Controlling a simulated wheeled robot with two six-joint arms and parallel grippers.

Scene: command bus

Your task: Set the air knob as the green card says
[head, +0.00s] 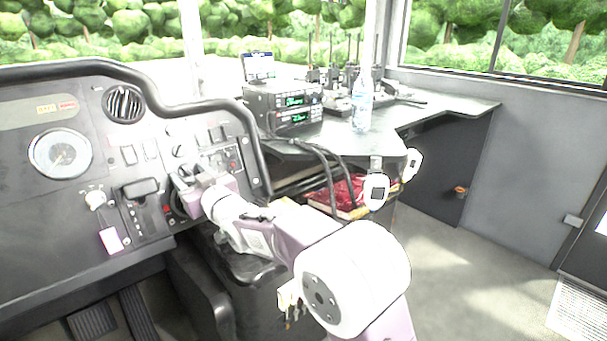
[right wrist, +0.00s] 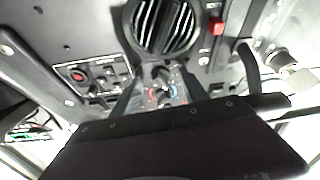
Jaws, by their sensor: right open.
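My right gripper (head: 184,186) is at the dashboard's right panel, close to its face. In the right wrist view it is open (right wrist: 162,82), with one finger on each side of a small dark knob (right wrist: 162,74). Blue and red marks flank this knob, which looks like the air knob. I cannot tell whether the fingers touch it or read its pointer setting. In the head view my gripper hides it. I cannot make out a green card in either view. My left gripper is not in view.
A round vent (right wrist: 165,24) is beside the knob, with a red switch (right wrist: 217,26) nearby. The black rail (head: 250,135) borders the panel. A bottle (head: 362,104) and radios (head: 283,104) stand on the side desk.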

